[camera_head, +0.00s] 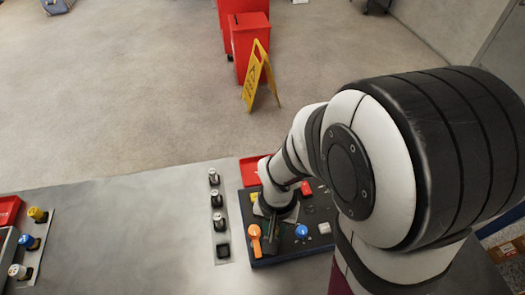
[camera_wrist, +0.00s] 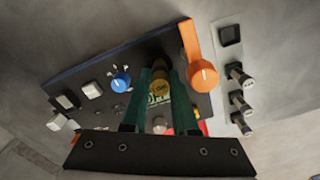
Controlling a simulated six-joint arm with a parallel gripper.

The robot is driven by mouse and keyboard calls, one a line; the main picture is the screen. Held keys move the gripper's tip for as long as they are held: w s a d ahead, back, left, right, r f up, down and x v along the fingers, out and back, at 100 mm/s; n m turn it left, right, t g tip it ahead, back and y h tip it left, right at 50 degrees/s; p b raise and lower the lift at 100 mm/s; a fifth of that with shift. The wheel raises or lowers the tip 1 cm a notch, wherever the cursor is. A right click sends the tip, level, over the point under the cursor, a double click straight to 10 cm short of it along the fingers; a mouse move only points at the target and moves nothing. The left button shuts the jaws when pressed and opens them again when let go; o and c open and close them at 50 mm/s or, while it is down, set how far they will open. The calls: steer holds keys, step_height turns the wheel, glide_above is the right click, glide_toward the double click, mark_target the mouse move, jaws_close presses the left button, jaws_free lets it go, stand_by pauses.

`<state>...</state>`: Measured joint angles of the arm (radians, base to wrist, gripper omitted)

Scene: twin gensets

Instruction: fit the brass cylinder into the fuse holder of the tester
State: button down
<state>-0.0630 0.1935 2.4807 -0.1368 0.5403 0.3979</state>
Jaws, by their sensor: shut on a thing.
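The tester is a dark panel (camera_head: 262,259) with knobs and switches on the bench; it also shows in the wrist view (camera_wrist: 95,63). My gripper (camera_wrist: 160,66) is over the panel with its two green fingers shut on the brass cylinder (camera_wrist: 158,88). The cylinder sits between the fingers, near the panel's middle in the picture. I cannot tell whether it touches the panel. In the head view my gripper (camera_head: 272,235) is partly hidden by my own wrist, and the cylinder cannot be made out. The fuse holder cannot be clearly picked out.
An orange lever (camera_head: 255,240) and a blue knob (camera_head: 302,231) stand up near my gripper. Left of the tester, a strip holds three pale, dark-based posts (camera_head: 217,199) and an empty black socket (camera_head: 223,250). A red tray (camera_head: 250,171) lies behind. Bare bench (camera_head: 120,220) lies further left.

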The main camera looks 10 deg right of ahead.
steer(key=shift+f, duration=0.7)
stand_by(0.6)
steer(key=c, duration=0.6)
jaws_free()
steer(key=shift+c, duration=0.4)
steer(key=shift+o, duration=1.2)
steer(key=shift+s, duration=0.2)
steer(key=shift+r, duration=3.5)
